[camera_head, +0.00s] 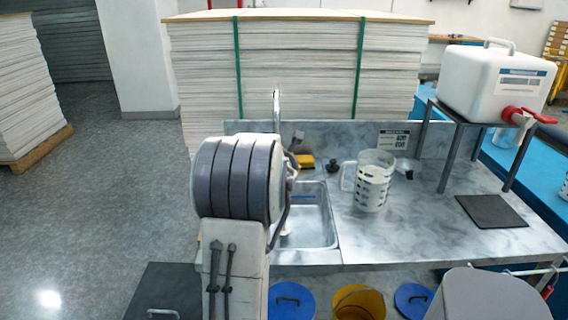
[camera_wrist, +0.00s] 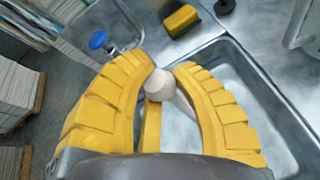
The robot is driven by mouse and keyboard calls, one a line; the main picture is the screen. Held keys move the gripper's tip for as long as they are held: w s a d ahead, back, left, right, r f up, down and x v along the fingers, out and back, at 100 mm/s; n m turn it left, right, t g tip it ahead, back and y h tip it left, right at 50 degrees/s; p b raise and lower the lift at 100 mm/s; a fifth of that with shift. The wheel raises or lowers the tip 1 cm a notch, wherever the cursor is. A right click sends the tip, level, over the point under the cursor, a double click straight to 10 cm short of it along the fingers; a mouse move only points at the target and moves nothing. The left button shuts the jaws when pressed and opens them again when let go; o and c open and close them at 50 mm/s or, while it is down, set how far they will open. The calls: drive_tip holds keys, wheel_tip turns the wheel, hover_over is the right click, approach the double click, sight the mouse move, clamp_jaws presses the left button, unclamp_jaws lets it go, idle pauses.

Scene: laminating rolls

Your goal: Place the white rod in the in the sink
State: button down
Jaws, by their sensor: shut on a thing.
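My gripper (camera_wrist: 167,74) has two curved yellow fingers, shut on the white rod (camera_wrist: 160,86). The rod's rounded pale end shows between the fingertips in the wrist view; the rest of it is largely hidden by the fingers. The steel sink (camera_wrist: 226,60) lies below and to the right of the fingertips, and the gripper overlaps its near-left part in that view. In the head view the sink (camera_head: 318,215) is partly covered by my arm, which also hides most of the gripper. I cannot tell the rod's height over the basin.
A tap (camera_head: 276,110) rises behind the sink. A yellow sponge (camera_head: 305,161) and a dark stopper (camera_head: 332,166) lie at its back edge. A white perforated jug (camera_head: 373,182) stands to the right. A dark mat (camera_head: 491,211) lies farther right, with bare counter between.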

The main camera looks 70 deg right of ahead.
drive_tip(key=shift+d+f, duration=0.15)
drive_tip(key=shift+f, duration=0.55)
drive_tip(key=c, duration=1.1)
unclamp_jaws()
drive_tip(key=shift+o, duration=0.2)
drive_tip(key=shift+r, duration=0.2)
drive_tip(key=b+v, duration=0.1)
drive_tip(key=v, duration=1.1)
